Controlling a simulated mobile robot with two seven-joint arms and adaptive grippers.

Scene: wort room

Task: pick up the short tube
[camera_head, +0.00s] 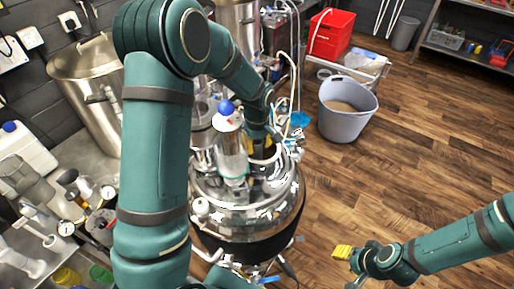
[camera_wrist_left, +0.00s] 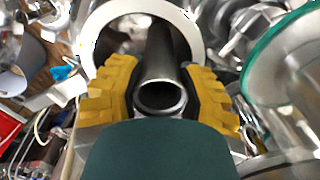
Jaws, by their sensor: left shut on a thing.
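The short tube (camera_wrist_left: 163,60) is a dark grey cylinder with a round open end towards the left wrist camera. It lies between the yellow ribbed fingers of my left gripper (camera_wrist_left: 163,95), which is shut on it. In the head view my left gripper (camera_head: 262,148) is over the top of the shiny steel vessel, partly behind my arm, and I cannot make out the tube there. A white ring (camera_wrist_left: 98,35) curves around the tube's far part in the wrist view. My right gripper (camera_head: 345,257) is low at the right, with yellow fingertips; its opening is unclear.
The steel vessel (camera_head: 285,212) stands in the middle, with a clear, blue-capped bottle (camera_head: 232,155) on top. A grey bucket (camera_head: 347,122) and a red crate (camera_head: 331,38) are behind to the right. Steel pots and gauges crowd the left.

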